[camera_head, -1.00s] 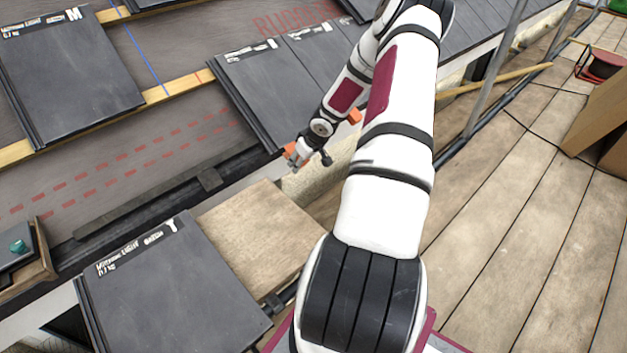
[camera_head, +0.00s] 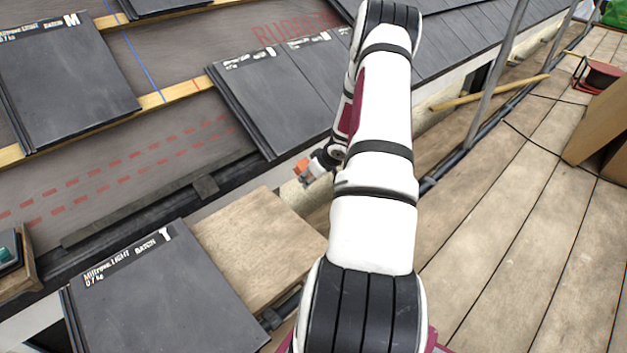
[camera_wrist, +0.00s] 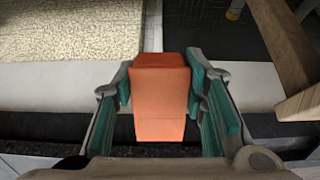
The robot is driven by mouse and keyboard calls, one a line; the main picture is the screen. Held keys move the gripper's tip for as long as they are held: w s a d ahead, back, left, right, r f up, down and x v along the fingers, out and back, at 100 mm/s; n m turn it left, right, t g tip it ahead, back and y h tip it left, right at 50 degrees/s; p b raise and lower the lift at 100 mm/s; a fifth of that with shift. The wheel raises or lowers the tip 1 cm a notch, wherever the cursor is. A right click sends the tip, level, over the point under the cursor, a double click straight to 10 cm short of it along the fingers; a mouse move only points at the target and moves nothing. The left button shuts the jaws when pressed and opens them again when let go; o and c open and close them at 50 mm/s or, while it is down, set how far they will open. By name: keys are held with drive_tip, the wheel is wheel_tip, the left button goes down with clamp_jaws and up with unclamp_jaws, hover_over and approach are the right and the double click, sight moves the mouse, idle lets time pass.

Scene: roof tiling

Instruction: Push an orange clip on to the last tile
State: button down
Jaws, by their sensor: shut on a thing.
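An orange clip (camera_wrist: 160,95) is held between the teal-padded fingers of my gripper (camera_wrist: 160,92), which is shut on it. In the head view the small orange clip (camera_head: 300,167) shows at the tip of my gripper (camera_head: 304,175). It is just below the lower edge of the laid row of dark tiles, apart from the leftmost tile (camera_head: 255,105) in that row. My forearm hides part of the row. No tile is clear in the wrist view.
A loose tile (camera_head: 165,290) lies at the lower left beside a bare wooden board (camera_head: 250,235). Another tile (camera_head: 65,85) lies higher up on the battens. A dark gutter-like strip (camera_head: 130,215) runs below the roof. Scaffold planks (camera_head: 510,200) are at the right.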

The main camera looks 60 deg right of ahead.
sight(306, 168)
drive_tip(key=shift+w+d+r+p, duration=0.2)
drive_tip(key=shift+w+r+p, duration=0.6)
drive_tip(key=shift+p, duration=0.25)
drive_tip(key=shift+w+d+r+p, duration=0.15)
drive_tip(key=shift+w+p, duration=0.4)
drive_tip(key=shift+p, duration=0.45)
drive_tip(key=shift+w, duration=0.1)
drive_tip(key=shift+p, duration=0.75)
drive_tip(key=shift+w+d+r+p, duration=0.15)
drive_tip(key=shift+w+r+p, duration=0.35)
drive_tip(key=shift+p, duration=0.95)
drive_tip(key=shift+w+d+r+p, duration=0.2)
drive_tip(key=shift+w+p, duration=0.5)
drive_tip(key=shift+p, duration=0.75)
drive_tip(key=shift+w+d+r+p, duration=0.1)
drive_tip(key=shift+w+r+p, duration=0.4)
drive_tip(key=shift+w+p, duration=0.15)
idle(1.5)
